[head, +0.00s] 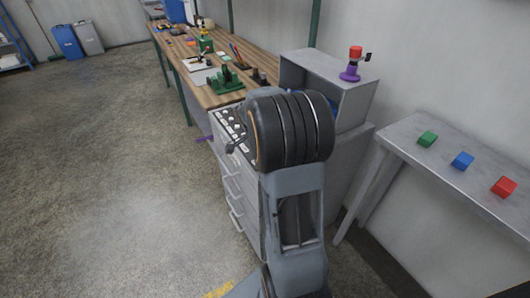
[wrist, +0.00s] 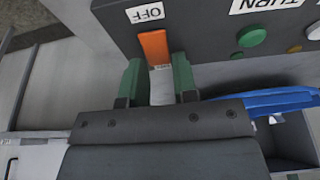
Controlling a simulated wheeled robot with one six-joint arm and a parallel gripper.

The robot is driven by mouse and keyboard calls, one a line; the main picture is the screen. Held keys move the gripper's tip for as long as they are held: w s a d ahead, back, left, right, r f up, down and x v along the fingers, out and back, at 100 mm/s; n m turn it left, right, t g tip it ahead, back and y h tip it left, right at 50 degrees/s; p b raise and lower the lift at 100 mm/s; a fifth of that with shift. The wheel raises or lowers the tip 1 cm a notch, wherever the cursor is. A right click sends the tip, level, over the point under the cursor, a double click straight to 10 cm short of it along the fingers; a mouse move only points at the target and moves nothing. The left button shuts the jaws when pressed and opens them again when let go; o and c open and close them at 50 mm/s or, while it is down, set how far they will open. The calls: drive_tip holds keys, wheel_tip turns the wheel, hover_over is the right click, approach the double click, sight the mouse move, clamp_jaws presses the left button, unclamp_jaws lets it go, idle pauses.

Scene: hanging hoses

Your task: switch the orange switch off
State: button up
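The orange switch (wrist: 154,47) is on a dark panel in the wrist view. An upside-down label reading OFF (wrist: 145,13) is at its upper end, and a small, partly hidden pale label is at its lower end. My gripper (wrist: 157,79) is open, with its two green fingers apart just below the switch in the picture. Nothing is clearly held between them. Whether the fingers touch the panel cannot be told. In the head view my arm covers much of the area around the control panel (head: 229,124), and the orange switch cannot be made out there.
A blue object (wrist: 265,103) lies close right of my gripper. A side table (head: 455,165) holds green, blue and red blocks. Open floor is at left.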

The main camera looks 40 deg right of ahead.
drive_tip(key=o, duration=0.4)
drive_tip(key=p+v, duration=0.1)
drive_tip(key=v, duration=1.2)
drive_tip(key=shift+w+a+r, duration=0.1)
drive_tip(key=shift+r, duration=0.3)
